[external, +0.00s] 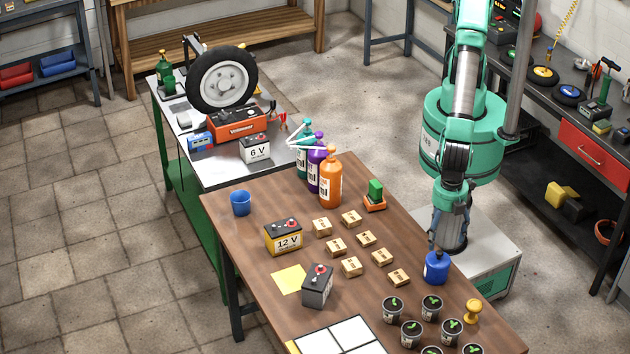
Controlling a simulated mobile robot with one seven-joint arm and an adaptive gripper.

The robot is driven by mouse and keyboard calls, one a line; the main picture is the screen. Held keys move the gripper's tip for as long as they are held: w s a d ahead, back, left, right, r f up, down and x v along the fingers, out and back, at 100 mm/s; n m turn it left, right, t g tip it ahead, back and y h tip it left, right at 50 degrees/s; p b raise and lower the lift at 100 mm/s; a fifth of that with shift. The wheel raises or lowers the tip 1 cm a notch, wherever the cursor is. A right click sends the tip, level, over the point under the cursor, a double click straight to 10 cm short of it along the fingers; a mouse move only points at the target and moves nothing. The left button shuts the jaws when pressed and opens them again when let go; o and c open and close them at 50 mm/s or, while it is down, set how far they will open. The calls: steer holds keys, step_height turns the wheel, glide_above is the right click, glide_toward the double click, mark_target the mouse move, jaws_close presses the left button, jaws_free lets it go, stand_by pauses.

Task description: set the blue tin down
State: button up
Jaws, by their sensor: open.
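The blue tin (436,269) stands upright on the right edge area of the brown wooden table (245,262), in the external view. My gripper (437,248) is just above the tin, pointing down at its top. The fingers are small and dark here, and they are open. Whether they touch the tin's top cannot be told. A blue cup (241,203) stands apart at the far left of the table.
Several small wooden blocks (350,266) lie left of the tin. Potted seedlings (432,306) and a yellow knobbed thing (473,311) stand close in front of it. Batteries (283,237), bottles (331,180) and a white-panelled board (340,337) take up other parts of the table.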

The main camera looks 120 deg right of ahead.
stand_by(0.5)
steer(key=w+d+r+m+t+y, duration=0.1)
steer(key=w+d+r+m, duration=0.1)
steer(key=d+r, duration=1.15)
steer(key=w+d+r+m+t, duration=0.1)
steer(key=d+r+m+t, duration=0.15)
steer(key=d+r, duration=1.15)
steer(key=s+d+r+m+t, duration=0.1)
steer(key=s+d+r+m, duration=0.1)
steer(key=s+d, duration=0.7)
steer(key=s+d+r+m+t+h, duration=0.1)
steer(key=s+d+r+m, duration=0.2)
steer(key=s+d, duration=0.6)
steer(key=d+r, duration=0.1)
steer(key=d, duration=0.4)
steer(key=shift+d+r, duration=0.25)
steer(key=shift+r, duration=0.1)
steer(key=shift+s+m, duration=0.1)
steer(key=shift+m, duration=0.15)
step_height(320, 180, down, 2)
steer(key=shift+f+b, duration=0.1)
steer(key=shift+b, duration=1.05)
